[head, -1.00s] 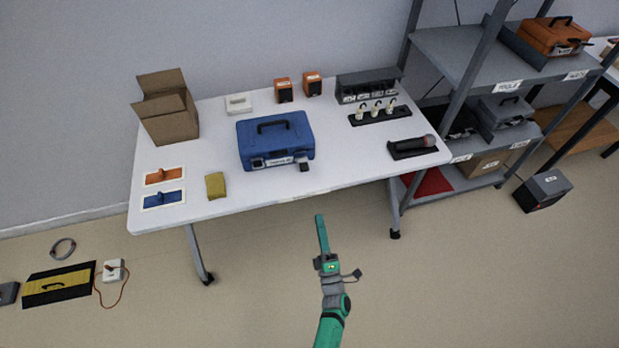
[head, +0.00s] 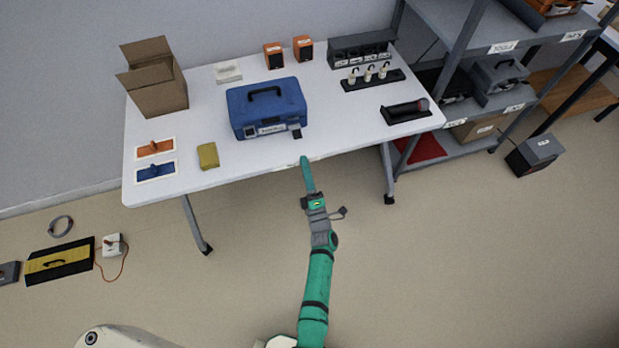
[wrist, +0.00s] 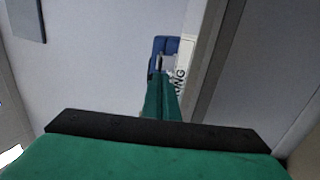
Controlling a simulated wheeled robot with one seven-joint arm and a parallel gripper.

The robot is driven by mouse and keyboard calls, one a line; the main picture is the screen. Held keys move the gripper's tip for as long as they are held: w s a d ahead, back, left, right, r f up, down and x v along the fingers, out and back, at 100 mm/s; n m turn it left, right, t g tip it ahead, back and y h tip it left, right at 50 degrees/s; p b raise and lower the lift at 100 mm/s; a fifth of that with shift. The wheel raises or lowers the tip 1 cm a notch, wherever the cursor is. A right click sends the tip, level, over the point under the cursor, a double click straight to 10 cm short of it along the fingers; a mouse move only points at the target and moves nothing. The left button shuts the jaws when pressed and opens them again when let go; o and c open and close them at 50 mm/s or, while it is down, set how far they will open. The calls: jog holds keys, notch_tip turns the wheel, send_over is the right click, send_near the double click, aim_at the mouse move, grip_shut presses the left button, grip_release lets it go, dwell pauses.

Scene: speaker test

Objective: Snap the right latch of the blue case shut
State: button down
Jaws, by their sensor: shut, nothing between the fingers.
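The blue case (head: 266,102) stands closed on the white table, its handle on top. A label sits on its front between two latches. The right latch (head: 296,132) is dark and seems to stick out from the front; the left latch (head: 250,132) looks paler and flatter. My gripper (head: 304,160) is shut and empty, its tip by the table's front edge, apart from the case, in front of the right latch. In the wrist view the fingers (wrist: 162,90) point at a small part of the blue case (wrist: 160,42), and partly cover it.
On the table (head: 345,135) are a cardboard box (head: 160,97), a yellow sponge (head: 208,155), two orange speakers (head: 274,56) and a microphone (head: 408,109) in a dark holder. A grey shelf (head: 460,40) stands at the right. The table front right of the case is clear.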

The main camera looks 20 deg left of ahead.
aim_at(301, 154)
jog(key=x, duration=0.6)
